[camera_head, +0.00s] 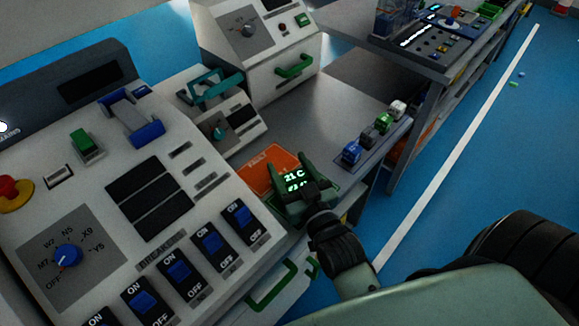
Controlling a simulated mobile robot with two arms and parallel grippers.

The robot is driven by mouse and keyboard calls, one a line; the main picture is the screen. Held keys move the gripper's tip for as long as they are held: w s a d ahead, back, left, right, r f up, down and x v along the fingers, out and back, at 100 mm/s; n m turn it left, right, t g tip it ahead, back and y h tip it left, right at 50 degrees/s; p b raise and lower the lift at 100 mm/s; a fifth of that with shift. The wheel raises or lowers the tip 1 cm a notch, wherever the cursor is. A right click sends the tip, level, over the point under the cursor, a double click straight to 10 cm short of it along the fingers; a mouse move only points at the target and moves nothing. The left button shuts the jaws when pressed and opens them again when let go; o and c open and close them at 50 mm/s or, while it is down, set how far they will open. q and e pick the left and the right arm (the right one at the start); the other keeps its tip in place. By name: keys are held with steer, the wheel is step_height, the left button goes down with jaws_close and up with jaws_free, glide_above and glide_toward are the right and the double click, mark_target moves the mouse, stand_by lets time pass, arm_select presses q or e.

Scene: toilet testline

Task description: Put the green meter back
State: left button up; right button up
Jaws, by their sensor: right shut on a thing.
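The green meter (292,181) has a lit display reading "21 C" and sits at the front of the bench, at the near edge of an orange tray marked "FAULT" (254,176). My right gripper (312,192) is shut on the meter from its near right side. The gripper and wrist hide part of the meter, so I cannot tell whether it touches the surface. My left gripper is not in the view.
A grey control panel (110,205) with a dial and blue breaker switches fills the left. A teal-handled device (218,118) stands behind the tray. Several coloured connectors (383,123) line the bench's right edge. Grey bench top (320,125) is clear.

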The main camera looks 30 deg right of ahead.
steer(key=shift+f, duration=0.1)
steer(key=o, duration=1.5)
